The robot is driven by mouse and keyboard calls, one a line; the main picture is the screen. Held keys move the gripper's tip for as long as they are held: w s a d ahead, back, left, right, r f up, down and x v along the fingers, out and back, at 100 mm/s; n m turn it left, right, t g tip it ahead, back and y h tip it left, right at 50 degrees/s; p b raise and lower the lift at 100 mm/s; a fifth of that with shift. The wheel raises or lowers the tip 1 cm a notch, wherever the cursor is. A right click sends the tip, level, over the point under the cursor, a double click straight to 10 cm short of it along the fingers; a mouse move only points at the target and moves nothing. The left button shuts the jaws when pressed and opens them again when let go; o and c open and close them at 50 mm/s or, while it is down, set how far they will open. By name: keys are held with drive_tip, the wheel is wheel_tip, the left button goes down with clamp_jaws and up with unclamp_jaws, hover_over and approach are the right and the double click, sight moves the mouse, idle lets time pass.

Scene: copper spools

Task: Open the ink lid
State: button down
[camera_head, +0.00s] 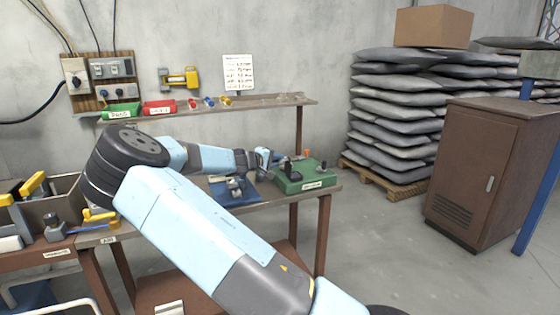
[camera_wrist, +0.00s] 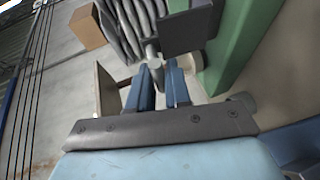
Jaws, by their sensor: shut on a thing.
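A green box (camera_head: 303,177) with a label on its front stands at the right end of the bench. It also shows in the wrist view (camera_wrist: 245,40). A dark flat plate (camera_wrist: 188,28) stands tilted up beside the green box; it appears to be the ink lid. A grey rounded handle (camera_wrist: 153,48) shows at its left edge. My gripper (camera_head: 265,158) is at the left side of the green box. In the wrist view, its two blue fingers (camera_wrist: 158,72) are closed around the grey handle. The exact contact is partly hidden by the fingers.
A blue mat (camera_head: 233,197) with a metal device lies left of the green box. A shelf (camera_head: 265,101) with green and red bins runs behind the bench. A brown cabinet (camera_head: 480,165) and stacked sacks (camera_head: 395,115) stand at right. Floor between them and the bench is clear.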

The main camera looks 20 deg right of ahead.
drive_tip(key=shift+f, duration=0.25)
drive_tip(key=c, duration=1.1)
unclamp_jaws()
drive_tip(key=shift+r, duration=0.1)
drive_tip(key=v, duration=1.3)
drive_tip(key=shift+s+a, duration=0.15)
drive_tip(key=shift+a, duration=0.15)
